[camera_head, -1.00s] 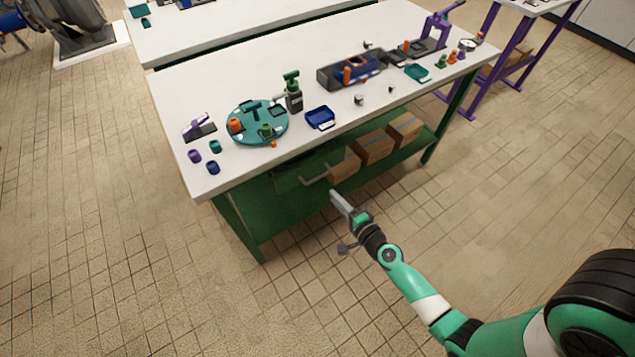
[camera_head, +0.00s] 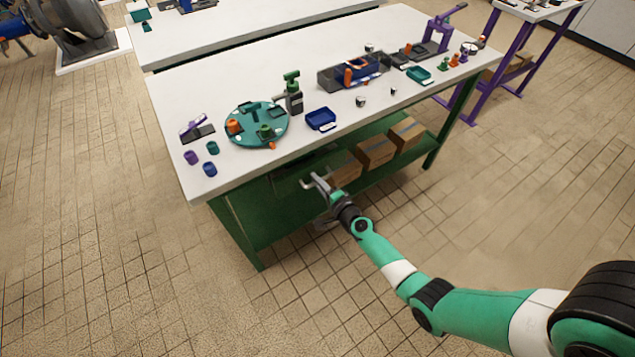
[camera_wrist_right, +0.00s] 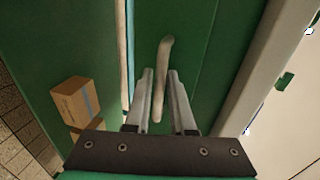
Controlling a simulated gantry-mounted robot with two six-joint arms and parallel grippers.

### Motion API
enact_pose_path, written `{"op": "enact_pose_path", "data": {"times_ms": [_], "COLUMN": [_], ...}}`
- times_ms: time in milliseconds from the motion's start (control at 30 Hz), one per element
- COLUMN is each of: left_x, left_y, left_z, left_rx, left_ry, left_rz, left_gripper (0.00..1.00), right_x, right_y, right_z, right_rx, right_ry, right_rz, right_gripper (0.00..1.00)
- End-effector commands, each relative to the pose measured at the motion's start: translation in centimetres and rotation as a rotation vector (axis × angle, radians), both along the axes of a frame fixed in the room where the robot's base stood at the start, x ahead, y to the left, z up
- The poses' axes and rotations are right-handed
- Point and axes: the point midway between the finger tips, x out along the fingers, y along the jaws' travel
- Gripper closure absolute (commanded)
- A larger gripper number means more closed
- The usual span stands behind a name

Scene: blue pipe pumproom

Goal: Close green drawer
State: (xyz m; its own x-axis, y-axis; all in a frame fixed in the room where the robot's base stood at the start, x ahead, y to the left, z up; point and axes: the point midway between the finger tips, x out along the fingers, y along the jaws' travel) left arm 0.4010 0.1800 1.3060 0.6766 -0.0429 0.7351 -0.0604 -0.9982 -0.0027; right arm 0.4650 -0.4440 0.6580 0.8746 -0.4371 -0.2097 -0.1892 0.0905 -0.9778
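The green drawer (camera_wrist_right: 205,50) sits under the white tabletop of the green-framed workbench. Its pale bar handle (camera_wrist_right: 165,52) shows in the right wrist view. My right gripper (camera_wrist_right: 160,74) is at the drawer front, with its two fingers apart on either side of the handle. I cannot tell whether they touch it. In the head view the right gripper (camera_head: 314,182) is below the bench's front edge and partly covers the handle. The drawer front looks close to the bench there, but the tabletop and gripper hide its exact position. My left gripper is not in view.
The white tabletop (camera_head: 255,175) overhangs the drawer. Cardboard boxes (camera_head: 376,152) stand on the lower green shelf (camera_head: 270,225) to the right. A teal turntable (camera_head: 244,138) and a blue tray (camera_head: 321,119) lie on top. The floor in front is clear.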

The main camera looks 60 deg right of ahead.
Motion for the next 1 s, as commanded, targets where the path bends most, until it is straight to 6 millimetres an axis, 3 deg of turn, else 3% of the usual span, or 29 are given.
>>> {"op": "enact_pose_path", "data": {"times_ms": [33,100,1000], "left_x": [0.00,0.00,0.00], "left_y": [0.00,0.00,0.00], "left_z": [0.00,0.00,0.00], "left_rx": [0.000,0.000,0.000], "left_ry": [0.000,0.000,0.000], "left_rz": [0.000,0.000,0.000], "left_gripper": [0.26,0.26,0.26], "right_x": [-0.01,-0.02,-0.03], "right_y": [0.00,0.00,-0.01], "right_z": [0.00,0.00,0.02], "right_rx": [0.000,0.000,0.000], "right_ry": [0.000,0.000,-0.001], "right_rz": [0.000,0.000,0.000], "right_gripper": [0.89,1.00,1.00]}}
